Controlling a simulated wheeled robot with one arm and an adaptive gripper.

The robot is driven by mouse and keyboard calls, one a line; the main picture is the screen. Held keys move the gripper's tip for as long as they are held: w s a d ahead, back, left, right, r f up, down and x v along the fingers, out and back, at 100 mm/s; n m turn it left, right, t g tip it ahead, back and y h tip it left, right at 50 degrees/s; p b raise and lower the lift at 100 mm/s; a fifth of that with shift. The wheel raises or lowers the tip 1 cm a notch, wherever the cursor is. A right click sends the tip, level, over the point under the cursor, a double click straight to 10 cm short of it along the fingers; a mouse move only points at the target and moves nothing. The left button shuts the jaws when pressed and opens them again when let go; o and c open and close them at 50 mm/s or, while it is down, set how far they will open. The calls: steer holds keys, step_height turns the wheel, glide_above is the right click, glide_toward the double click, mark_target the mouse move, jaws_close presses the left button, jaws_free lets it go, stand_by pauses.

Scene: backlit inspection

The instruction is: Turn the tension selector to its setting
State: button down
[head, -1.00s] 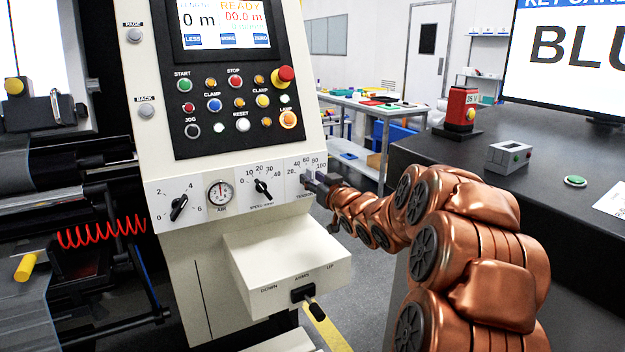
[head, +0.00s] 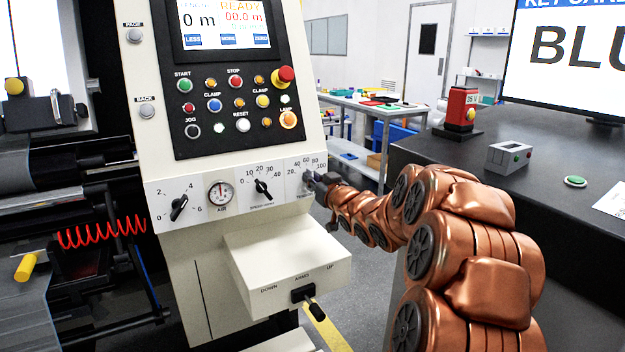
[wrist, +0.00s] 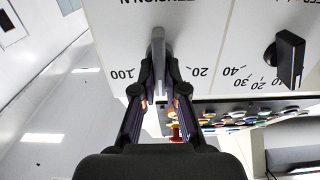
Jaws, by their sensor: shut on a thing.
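The tension selector (wrist: 158,52) is a grey bar knob on the white panel, its dial marked 20 to 100. In the wrist view my gripper (wrist: 160,80) is shut on the knob, one fingertip on each side. Its "TENSION" label is upside down in this view, and the 100 and 20 marks show on either side of the knob. I cannot tell which number the knob points to.
A white box with the arms lever (head: 305,295) juts out below. A dark bench (head: 470,170) stands to the right.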

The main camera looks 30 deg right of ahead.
steer(key=shift+r+p, duration=0.15)
steer(key=shift+p, duration=0.4)
steer(key=m+p, duration=0.5)
steer(key=p, duration=0.1)
steer(key=shift+d+m+p, duration=0.25)
steer(key=shift+m+p, duration=0.15)
steer(key=shift+f, duration=0.2)
steer(key=c, duration=1.2)
jaws_free()
